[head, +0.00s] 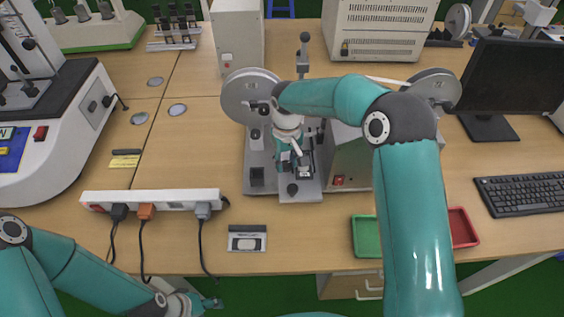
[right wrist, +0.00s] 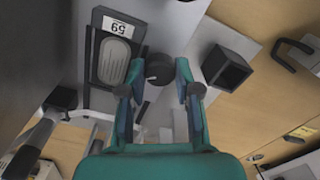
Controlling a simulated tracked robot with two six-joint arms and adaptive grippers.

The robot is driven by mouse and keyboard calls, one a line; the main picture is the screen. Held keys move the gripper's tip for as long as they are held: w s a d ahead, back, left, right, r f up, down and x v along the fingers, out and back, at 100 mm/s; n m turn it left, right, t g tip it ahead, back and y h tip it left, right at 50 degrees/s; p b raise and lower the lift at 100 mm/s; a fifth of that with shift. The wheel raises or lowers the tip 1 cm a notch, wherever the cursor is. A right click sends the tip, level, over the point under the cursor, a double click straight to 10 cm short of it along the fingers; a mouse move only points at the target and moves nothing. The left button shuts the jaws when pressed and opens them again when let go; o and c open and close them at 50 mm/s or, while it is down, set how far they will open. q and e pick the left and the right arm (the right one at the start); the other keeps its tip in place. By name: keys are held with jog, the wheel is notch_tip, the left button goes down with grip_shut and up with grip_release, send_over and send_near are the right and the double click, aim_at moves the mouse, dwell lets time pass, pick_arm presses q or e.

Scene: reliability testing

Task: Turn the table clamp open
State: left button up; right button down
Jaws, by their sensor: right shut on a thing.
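The table clamp shows as a dark round knob (head: 292,189) near the front of the grey machine base (head: 312,188). In the right wrist view the dark knob (right wrist: 158,69) lies between my fingertips. My right gripper (head: 290,163) reaches down over the base from behind the knob. In the right wrist view its fingers (right wrist: 160,88) stand a little apart and are shut on the clamp; the exact contact is hard to see. My left gripper (head: 208,302) is low in the head view, below the table's front edge and away from the clamp. Its jaws are too small to judge.
A power strip (head: 150,203), a small cassette-like case (head: 247,238), a green tray (head: 366,236) and a red tray (head: 462,228) sit near the table's front.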

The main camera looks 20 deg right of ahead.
aim_at(287, 163)
jog(key=n, duration=0.4)
jog(key=shift+w+n, duration=0.15)
jog(key=shift+n, duration=0.15)
jog(key=n, duration=0.4)
jog(key=shift+n, duration=0.4)
jog(key=shift+d, duration=0.1)
jog(key=c, duration=0.8)
grip_release()
notch_tip(287, 163, up, 12)
